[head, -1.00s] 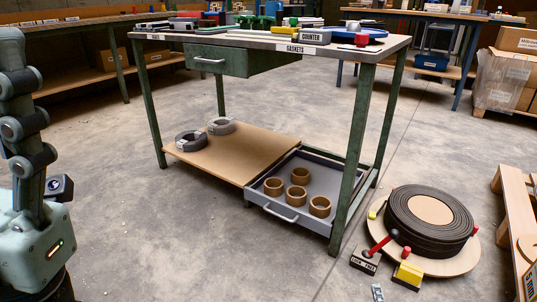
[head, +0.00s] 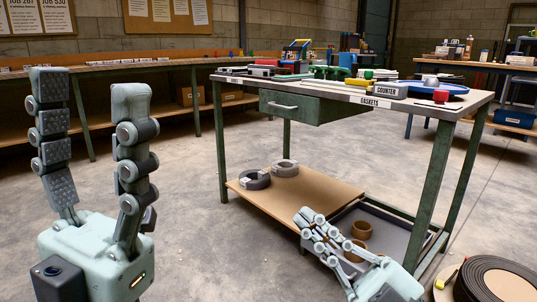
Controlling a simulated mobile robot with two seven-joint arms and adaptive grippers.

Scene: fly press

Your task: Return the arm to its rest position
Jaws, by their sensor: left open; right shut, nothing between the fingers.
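My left gripper (head: 90,82) stands upright at the left of the head view, its two fingers wide apart with nothing between them. It is above the open floor, apart from the workbench (head: 345,87). My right gripper (head: 306,215) reaches in from the bottom right, pointing up and to the left. Its fingers are closed together and empty. In the picture it covers part of the grey tray (head: 398,228) on the bench's lower shelf; whether it touches the tray I cannot tell. Brown rings (head: 361,229) show in the tray, partly hidden behind this gripper.
Two grey rings (head: 285,168) lie on the lower shelf (head: 325,188). The bench drawer (head: 310,106) is under the cluttered top. A black coil (head: 497,280) lies at the bottom right. Floor between my grippers is clear.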

